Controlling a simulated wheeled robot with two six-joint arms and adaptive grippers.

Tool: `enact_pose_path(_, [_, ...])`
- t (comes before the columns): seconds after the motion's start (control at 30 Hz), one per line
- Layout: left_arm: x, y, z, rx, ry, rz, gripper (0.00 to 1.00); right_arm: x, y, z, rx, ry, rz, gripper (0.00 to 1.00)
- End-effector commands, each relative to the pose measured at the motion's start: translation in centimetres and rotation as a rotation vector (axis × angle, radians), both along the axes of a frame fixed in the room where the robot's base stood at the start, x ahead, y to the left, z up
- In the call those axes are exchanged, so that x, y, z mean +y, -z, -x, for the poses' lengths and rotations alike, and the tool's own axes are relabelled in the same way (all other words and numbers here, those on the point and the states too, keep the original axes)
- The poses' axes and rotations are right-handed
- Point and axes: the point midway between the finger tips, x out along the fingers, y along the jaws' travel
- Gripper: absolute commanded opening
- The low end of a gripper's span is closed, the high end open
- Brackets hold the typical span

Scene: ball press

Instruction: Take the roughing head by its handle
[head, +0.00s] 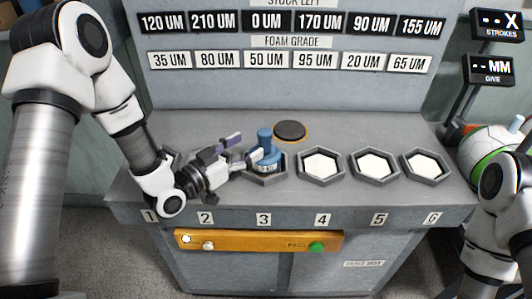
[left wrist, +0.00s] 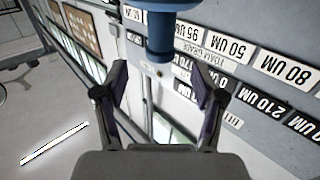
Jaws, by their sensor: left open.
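A blue head with an upright blue handle (head: 265,137) and a pale label sits in the hexagonal socket above number 3. I take it for the roughing head; its label is too small to read. My left gripper (head: 243,150) is open, just left of the blue head, with its fingers pointing toward it. In the left wrist view the blue head (left wrist: 160,35) shows at the top centre, in line with the gap between the open fingers (left wrist: 160,95). The gap looks empty. My right gripper is out of the frame.
White-filled hexagonal sockets stand above 4 (head: 321,165), 5 (head: 374,166) and 6 (head: 426,165). My left arm hides much of the sockets at 1 and 2. A dark round disc (head: 290,130) lies behind the blue head. An upright panel (head: 360,90) with micron labels rises behind.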

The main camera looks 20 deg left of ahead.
Motion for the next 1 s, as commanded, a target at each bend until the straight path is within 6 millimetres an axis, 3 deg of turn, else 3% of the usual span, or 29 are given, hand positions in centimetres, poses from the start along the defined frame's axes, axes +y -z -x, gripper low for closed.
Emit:
enact_pose_path(0.4, [-3.0, -0.1, -5.2, 0.0, 0.002, -0.001, 0.69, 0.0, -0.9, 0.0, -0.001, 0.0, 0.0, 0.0])
enact_pose_path(0.63, [-3.1, 0.0, -5.6, 0.001, -0.002, 0.003, 0.69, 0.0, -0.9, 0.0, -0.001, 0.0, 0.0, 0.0])
enact_pose_path(0.67, [-3.1, 0.0, -5.6, 0.001, -0.002, 0.003, 0.66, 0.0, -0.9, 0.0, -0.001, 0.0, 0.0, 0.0])
enact_pose_path(0.83, [-3.1, 0.0, -5.6, 0.001, -0.002, 0.002, 0.06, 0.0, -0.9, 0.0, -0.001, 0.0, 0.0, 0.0])
enact_pose_path(0.87, [-3.1, 0.0, -5.6, 0.001, -0.002, 0.002, 0.0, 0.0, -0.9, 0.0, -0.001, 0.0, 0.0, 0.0])
enact_pose_path(1.0, [-3.1, -0.2, -5.6, -0.003, -0.001, 0.003, 0.0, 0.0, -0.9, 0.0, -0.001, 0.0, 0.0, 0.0])
